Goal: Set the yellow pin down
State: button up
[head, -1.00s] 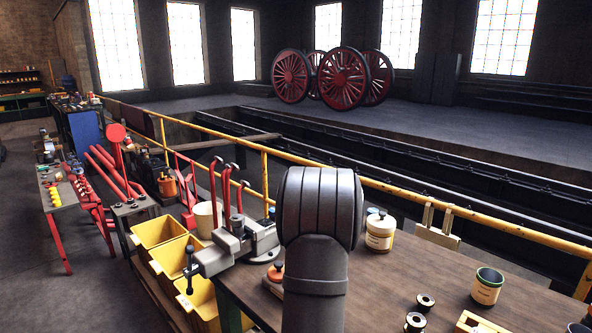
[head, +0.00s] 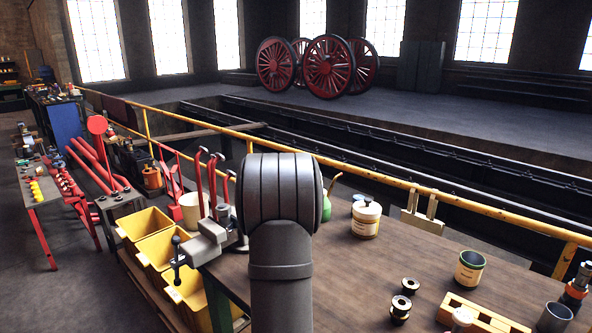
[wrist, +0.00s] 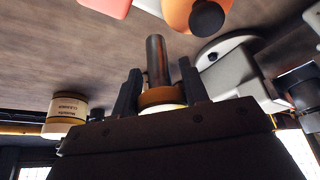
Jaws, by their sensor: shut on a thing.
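The yellow pin (wrist: 162,97) shows in the wrist view as a yellow-orange collar with a bare steel shaft running up the picture toward the wooden bench top. My gripper (wrist: 160,80) is shut on it, with one dark finger on each side of the collar. Whether the shaft's end touches the bench, I cannot tell. In the head view my dark arm stands in front, and the gripper and pin are hidden behind it.
A grey vise (head: 212,240) is clamped at the bench's left edge and shows close at right in the wrist view (wrist: 240,75). An orange object (wrist: 185,12) with a black knob is near the shaft. A labelled jar (head: 366,222) stands behind. The bench's middle (head: 350,275) is clear.

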jog(key=s+d+r+m+h, duration=0.1)
jog(key=s+d+r+m, duration=0.1)
jog(key=s+d, duration=0.6)
jog(key=s+d+r+m, duration=0.1)
jog(key=s+d, duration=0.3)
jog(key=d, duration=0.8)
jog(key=s+d+r+m+h, duration=0.1)
jog(key=s+d+r+m, duration=0.1)
jog(key=s+d, duration=0.65)
jog(key=s+d+r+m, duration=0.1)
jog(key=s+d+m, duration=0.1)
jog(key=s+d, duration=0.65)
jog(key=shift+g+h, duration=0.3)
jog(key=shift+w+a+f, duration=0.7)
jog(key=shift+w+f, duration=1.1)
jog(key=shift+w+a+f, duration=0.65)
jog(key=shift+w+f, duration=1.2)
jog(key=shift+w+a+f, duration=0.7)
jog(key=shift+w+f, duration=1.1)
jog(key=shift+f, duration=0.1)
jog(key=o, duration=1.3)
jog(key=shift+f, duration=0.1)
